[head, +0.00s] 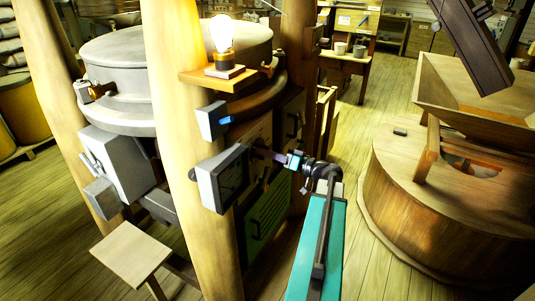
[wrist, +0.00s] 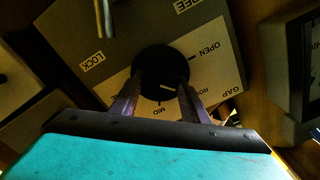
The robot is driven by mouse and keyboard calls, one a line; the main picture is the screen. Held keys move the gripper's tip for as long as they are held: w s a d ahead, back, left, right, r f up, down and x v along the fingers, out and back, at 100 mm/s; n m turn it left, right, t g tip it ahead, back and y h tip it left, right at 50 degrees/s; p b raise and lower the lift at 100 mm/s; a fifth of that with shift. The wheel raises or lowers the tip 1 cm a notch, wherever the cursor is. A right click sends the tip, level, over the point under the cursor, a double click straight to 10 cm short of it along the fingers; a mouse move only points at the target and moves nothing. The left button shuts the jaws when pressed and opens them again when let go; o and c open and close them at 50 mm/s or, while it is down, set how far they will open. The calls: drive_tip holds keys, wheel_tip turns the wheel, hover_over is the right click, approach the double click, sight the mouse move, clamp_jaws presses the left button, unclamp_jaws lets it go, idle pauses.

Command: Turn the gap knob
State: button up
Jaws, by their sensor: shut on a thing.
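The gap knob (wrist: 163,70) is round and black with a pale line on its face. It sits on a pale label plate (wrist: 224,72) that reads OPEN, GAP and MID, with another word partly covered. My gripper (wrist: 162,90) has its two fingers on either side of the knob, shut on it. In the head view my gripper (head: 266,154) reaches leftward to the side of the millstone housing, and the knob itself cannot be made out there. Which word the pale line points at is hard to tell.
A metal lever (wrist: 105,18) stands close by, between the words LOCK and FREE. A grey dial box (head: 222,178) is just left of my gripper. A wooden post (head: 175,110) stands further left. A round wooden mill with a hopper (head: 450,95) stands at right, with open floor between.

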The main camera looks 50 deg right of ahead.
drive_tip(key=shift+f+m+b, duration=0.1)
drive_tip(key=shift+m+b, duration=0.2)
drive_tip(key=shift+b, duration=0.1)
drive_tip(key=shift+m+b, duration=0.55)
drive_tip(key=shift+m, duration=0.35)
drive_tip(key=o, duration=1.1)
drive_tip(key=shift+c, duration=0.2)
